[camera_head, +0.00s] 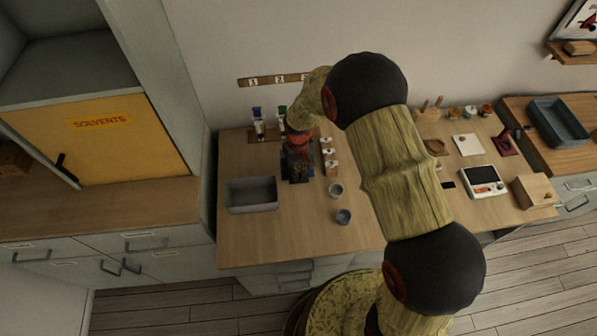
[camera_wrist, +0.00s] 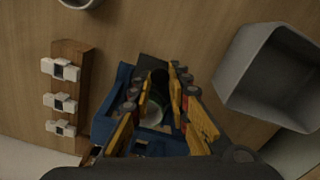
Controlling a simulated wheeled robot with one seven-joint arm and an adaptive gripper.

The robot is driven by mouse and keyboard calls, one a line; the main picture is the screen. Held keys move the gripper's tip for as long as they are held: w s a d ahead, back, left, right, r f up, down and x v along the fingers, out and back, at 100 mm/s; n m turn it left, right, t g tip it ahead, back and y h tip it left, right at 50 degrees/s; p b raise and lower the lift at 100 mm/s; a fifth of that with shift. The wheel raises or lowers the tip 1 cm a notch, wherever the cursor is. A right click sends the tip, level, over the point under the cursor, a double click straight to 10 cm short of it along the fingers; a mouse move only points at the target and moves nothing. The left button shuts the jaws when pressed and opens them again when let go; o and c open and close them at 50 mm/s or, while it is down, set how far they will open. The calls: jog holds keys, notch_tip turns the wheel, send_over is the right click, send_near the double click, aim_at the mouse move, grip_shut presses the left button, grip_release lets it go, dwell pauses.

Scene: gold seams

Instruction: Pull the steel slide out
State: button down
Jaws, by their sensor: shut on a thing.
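A blue fixture (camera_wrist: 108,120) stands on the wooden bench; in the head view its blue body (camera_head: 297,166) is partly covered by my gripper. A dark grey piece (camera_wrist: 152,63), which looks like the steel slide, shows at the fixture, between and just beyond my fingertips. My gripper (camera_wrist: 157,84) has yellow fingers on both sides of it and is shut on it, though the contact itself is hard to see. A pale green-white round part (camera_wrist: 152,112) lies between the fingers. In the head view the fingertips are too dark to make out.
A grey bin (camera_head: 252,207) stands left of the fixture. A wooden rack with white clips (camera_wrist: 66,98) is close on the other side. Bottles (camera_head: 258,130) stand behind. The front of the bench is clear.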

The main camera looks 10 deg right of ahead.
jog(key=s+p, duration=0.1)
jog(key=s, duration=0.8)
jog(key=shift+s+p, duration=0.25)
jog(key=shift+p, duration=0.1)
jog(key=c, duration=1.7)
grip_release()
jog(key=shift+w, duration=0.1)
notch_tip(320, 180, up, 12)
